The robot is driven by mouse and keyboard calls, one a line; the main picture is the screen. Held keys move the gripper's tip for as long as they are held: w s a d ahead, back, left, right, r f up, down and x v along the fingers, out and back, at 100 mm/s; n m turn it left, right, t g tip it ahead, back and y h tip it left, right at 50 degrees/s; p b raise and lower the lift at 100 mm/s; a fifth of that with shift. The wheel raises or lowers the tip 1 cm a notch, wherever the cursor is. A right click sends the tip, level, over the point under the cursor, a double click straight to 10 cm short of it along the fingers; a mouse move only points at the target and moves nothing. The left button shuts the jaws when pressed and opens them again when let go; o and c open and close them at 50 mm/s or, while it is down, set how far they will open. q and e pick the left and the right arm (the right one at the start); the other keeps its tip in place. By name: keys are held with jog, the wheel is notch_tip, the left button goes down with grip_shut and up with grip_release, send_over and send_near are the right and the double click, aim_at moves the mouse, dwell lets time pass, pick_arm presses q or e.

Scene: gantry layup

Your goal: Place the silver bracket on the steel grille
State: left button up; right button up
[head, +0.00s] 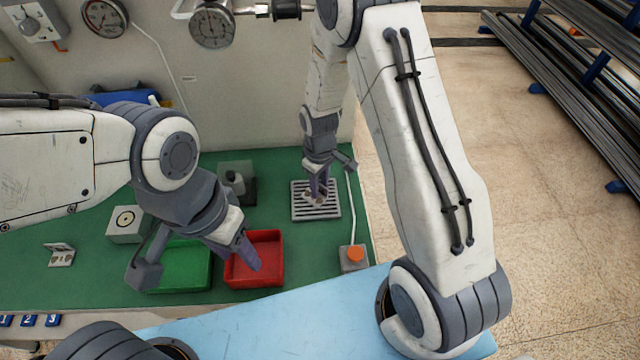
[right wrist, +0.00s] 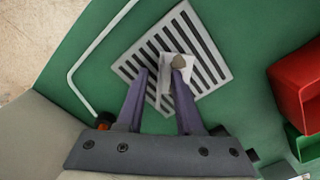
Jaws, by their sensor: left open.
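A silver bracket (right wrist: 170,88) is at my right gripper's fingertips, over the steel grille (right wrist: 205,40) in the right wrist view. The slotted grille also shows in the head view (head: 300,213). My right gripper (right wrist: 161,72) is above the grille, fingers apart on either side of part of the bracket. Whether they touch it, and whether it rests on the grille, I cannot tell. In the head view the right gripper (head: 318,192) partly hides it. Another silver bracket (head: 61,255) lies at the far left. My left gripper (head: 246,250) is open over the red bin.
A red bin (head: 277,243) and a green bin (head: 200,258) stand left of the grille on the green mat. An orange-button box (head: 355,257) with a pale cable is at front right. A grey block (head: 238,172) and a light block (head: 127,222) stand behind the bins.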

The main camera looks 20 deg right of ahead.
aim_at(320, 184)
jog(key=shift+r, duration=0.25)
jog(key=shift+w+r, duration=0.1)
jog(key=shift+r, duration=0.25)
notch_tip(320, 184, up, 10)
jog(key=b, duration=0.2)
jog(key=s+a+r, duration=0.3)
jog(key=s, duration=0.5)
jog(key=s+a+r, duration=0.3)
jog(key=s, duration=0.4)
jog(key=s+a+r+y, duration=0.1)
jog(key=s+a+r, duration=0.2)
jog(key=s, duration=0.5)
jog(key=shift+s+a, duration=0.3)
